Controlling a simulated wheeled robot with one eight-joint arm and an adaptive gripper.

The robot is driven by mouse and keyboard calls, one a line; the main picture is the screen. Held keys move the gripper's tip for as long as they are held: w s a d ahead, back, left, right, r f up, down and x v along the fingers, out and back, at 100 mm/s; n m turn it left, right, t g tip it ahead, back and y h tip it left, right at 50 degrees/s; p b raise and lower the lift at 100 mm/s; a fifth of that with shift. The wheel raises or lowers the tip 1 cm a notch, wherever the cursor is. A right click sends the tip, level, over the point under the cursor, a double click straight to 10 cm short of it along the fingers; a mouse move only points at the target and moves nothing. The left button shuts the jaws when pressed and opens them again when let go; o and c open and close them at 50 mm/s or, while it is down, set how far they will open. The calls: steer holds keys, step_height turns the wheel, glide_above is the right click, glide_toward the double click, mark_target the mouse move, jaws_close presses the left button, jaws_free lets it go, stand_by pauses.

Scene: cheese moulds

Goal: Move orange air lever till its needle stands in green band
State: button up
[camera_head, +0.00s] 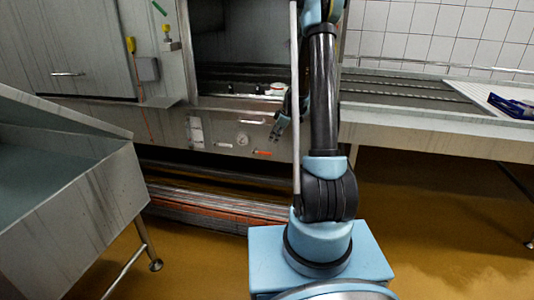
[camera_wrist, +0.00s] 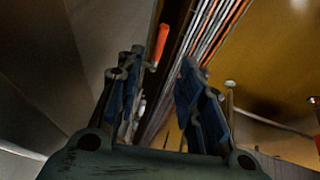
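The orange lever (camera_head: 262,153) sticks out from the lower front panel of the steel machine, just below a small round gauge (camera_head: 242,139). The gauge's needle and green band are too small to make out. My gripper (camera_head: 278,128) is in front of the panel, above and a little right of the lever. In the wrist view, my gripper (camera_wrist: 162,62) has its two blue-grey fingers apart with nothing held. The orange lever (camera_wrist: 159,45) shows there beyond the fingertips, nearer the left finger. I see no clear contact between them.
A steel basin (camera_head: 70,190) stands at the left. A steel counter (camera_head: 430,125) runs along the right, with a blue object (camera_head: 512,107) on it. Orange-brown pipes or slats (camera_head: 215,205) lie low beneath the panel.

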mark_target(267, 153)
steer(key=x, duration=1.2)
jaws_close()
